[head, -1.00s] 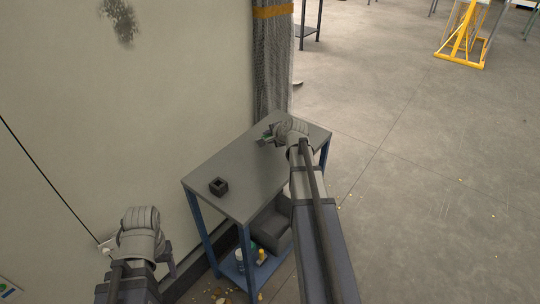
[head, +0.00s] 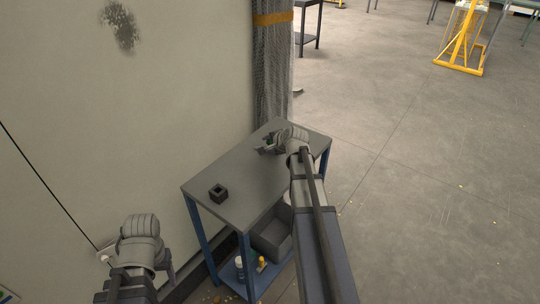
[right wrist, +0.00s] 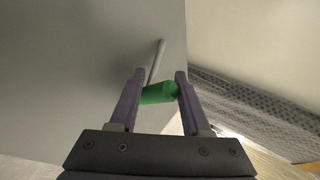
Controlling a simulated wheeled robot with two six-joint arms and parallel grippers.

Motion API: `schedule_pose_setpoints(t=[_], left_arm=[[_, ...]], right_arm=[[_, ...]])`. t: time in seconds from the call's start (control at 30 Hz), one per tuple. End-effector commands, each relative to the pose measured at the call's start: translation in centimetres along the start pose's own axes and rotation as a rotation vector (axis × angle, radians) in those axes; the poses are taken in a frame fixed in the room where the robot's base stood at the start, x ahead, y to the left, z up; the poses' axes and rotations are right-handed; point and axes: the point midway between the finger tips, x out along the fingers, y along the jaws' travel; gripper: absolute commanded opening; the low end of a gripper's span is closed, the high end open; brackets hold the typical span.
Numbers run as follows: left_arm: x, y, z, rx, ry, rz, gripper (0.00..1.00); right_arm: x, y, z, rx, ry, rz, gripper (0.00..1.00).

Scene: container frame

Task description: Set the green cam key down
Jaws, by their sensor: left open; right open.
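The green cam key (right wrist: 158,93) lies between the two purple fingers of my right gripper (right wrist: 155,92) in the right wrist view, close to both. A thin grey rod (right wrist: 157,62) runs from it over the grey table top. In the head view a small bit of the green cam key (head: 269,141) shows at my right gripper (head: 265,147), over the far end of the grey table (head: 245,165). My right gripper is open around the key. My left gripper (head: 168,264) is open and empty, low at the left, away from the table.
A small dark square block with a hole (head: 218,192) stands on the near left part of the table. A grey bin (head: 271,238) and small bottles (head: 262,263) sit on the blue lower shelf. A pale wall (head: 150,110) stands close along the table's left side.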

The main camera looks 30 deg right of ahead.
Motion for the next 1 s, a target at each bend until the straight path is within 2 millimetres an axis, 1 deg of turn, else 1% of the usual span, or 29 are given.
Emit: schedule_pose_setpoints(t=[0.2,0.63,0.73,1.0], left_arm=[[-1.7,-0.2,0.1,0.000,0.000,0.000,0.61],[-4.8,-0.5,0.3,0.000,0.000,0.000,0.61],[-5.1,-0.5,0.3,0.000,0.000,0.000,0.61],[-4.9,-0.5,0.3,0.000,0.000,0.000,0.61]], right_arm=[[-2.5,-0.2,0.1,0.000,0.001,0.000,0.47],[-7.3,-0.2,0.1,0.000,0.000,0.001,0.47],[-7.8,-0.1,0.1,0.000,0.000,0.000,0.47],[-7.7,0.0,0.0,0.000,0.000,0.000,0.47]])
